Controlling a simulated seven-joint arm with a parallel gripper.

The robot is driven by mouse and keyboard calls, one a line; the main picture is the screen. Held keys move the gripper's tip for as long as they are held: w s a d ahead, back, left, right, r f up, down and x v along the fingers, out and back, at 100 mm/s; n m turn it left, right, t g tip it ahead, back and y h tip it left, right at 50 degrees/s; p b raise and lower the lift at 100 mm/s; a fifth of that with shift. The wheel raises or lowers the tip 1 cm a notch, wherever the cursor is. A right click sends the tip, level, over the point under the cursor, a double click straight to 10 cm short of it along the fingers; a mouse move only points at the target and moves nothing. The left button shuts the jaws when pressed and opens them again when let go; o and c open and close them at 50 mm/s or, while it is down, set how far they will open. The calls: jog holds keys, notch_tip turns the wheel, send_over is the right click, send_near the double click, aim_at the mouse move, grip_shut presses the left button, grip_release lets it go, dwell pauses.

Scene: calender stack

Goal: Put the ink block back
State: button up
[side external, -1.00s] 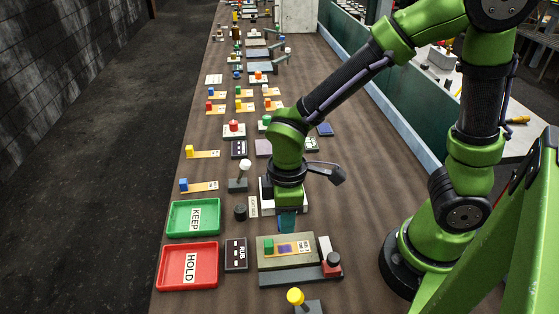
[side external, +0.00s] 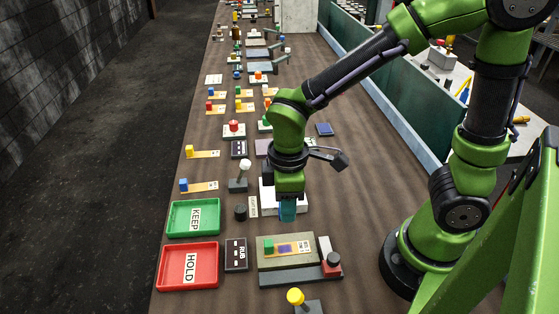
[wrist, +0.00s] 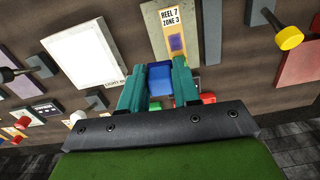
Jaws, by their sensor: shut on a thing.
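A blue block (wrist: 160,79), which looks like the ink block, is held between the teal fingers of my gripper (wrist: 158,88). In the side view my gripper (side external: 287,212) points down in front of a white pad (side external: 267,197), and the fingers mostly hide the block. The white pad also shows in the wrist view (wrist: 84,50), left of the fingers, with a small label strip at its edge.
A green KEEP tray (side external: 212,218) and a red HOLD tray (side external: 211,265) lie at the left. A dark RUB pad (side external: 235,254), a black cylinder (side external: 240,212) and a white-knobbed lever (side external: 244,168) stand close by. A yellow knob (side external: 295,296) is at the front.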

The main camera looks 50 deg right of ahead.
jog(key=s+d+f+m, duration=0.1)
jog(key=d+m, duration=0.4)
jog(key=d, duration=0.4)
jog(key=s+d+f+m, duration=0.1)
jog(key=d+m, duration=0.4)
jog(key=d, duration=0.5)
jog(key=s+d+f+m, duration=0.1)
jog(key=d+f+m, duration=0.1)
jog(key=d+m, duration=0.3)
jog(key=shift+s+d+m, duration=0.15)
jog(key=shift+d+m, duration=0.25)
jog(key=shift+d, duration=1.8)
jog(key=shift+s+d+f+m, duration=0.1)
jog(key=shift+d+m, duration=0.15)
jog(key=shift+m, duration=0.15)
jog(key=shift+w, duration=0.2)
send_over(336, 146)
jog(key=shift+f+m, duration=0.3)
jog(key=shift+f, duration=2.2)
jog(key=shift+f, duration=0.1)
